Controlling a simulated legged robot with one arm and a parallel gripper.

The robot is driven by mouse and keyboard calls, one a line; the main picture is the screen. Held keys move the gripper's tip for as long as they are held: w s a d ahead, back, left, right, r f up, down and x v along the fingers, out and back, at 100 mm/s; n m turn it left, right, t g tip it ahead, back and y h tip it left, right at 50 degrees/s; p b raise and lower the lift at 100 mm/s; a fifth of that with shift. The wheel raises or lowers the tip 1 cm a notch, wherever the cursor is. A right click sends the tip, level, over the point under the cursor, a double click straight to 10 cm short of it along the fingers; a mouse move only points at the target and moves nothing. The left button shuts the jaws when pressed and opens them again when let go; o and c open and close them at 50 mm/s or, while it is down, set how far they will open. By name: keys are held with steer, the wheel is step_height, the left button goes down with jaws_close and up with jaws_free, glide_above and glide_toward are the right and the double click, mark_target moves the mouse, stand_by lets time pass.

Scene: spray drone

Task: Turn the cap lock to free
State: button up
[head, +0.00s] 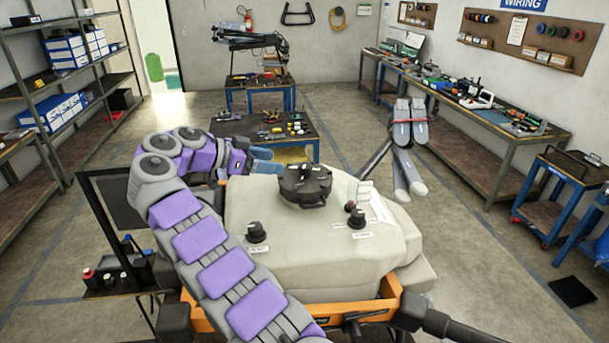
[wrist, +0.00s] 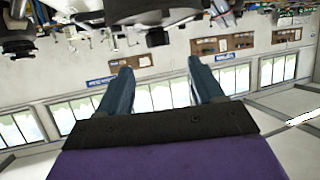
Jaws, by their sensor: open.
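A large round black cap (head: 305,183) sits on top of the pale spray tank (head: 310,255) in the head view. Two small black knobs stand on the tank, one at its front left (head: 256,231) and one at its right (head: 357,217), with white labels beside them. I cannot read which is the cap lock. My gripper (head: 272,160) is behind and left of the cap, apart from it. In the wrist view my two blue fingers (wrist: 163,88) are spread with nothing between them. That view is upside down, with dark parts along its top edge.
An orange frame (head: 385,300) holds the tank. Folded grey drone arms (head: 408,150) rise behind its right side. A low table with small parts (head: 255,130) stands behind. Shelves (head: 65,75) line the left and workbenches (head: 470,120) the right, with open floor between.

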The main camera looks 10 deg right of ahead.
mark_target(302, 165)
steer(key=b+x, duration=0.1)
steer(key=x, duration=0.3)
steer(key=b+x, duration=0.2)
steer(key=x, duration=0.3)
steer(key=shift+s+d, duration=0.15)
steer(key=shift+d, duration=0.25)
steer(key=shift+w+f, duration=0.3)
steer(key=shift+f, duration=0.1)
steer(key=shift+d, duration=0.8)
steer(key=shift+c, duration=1.4)
steer(key=shift+a, duration=0.2)
steer(key=c, duration=0.7)
steer(key=shift+b, duration=0.4)
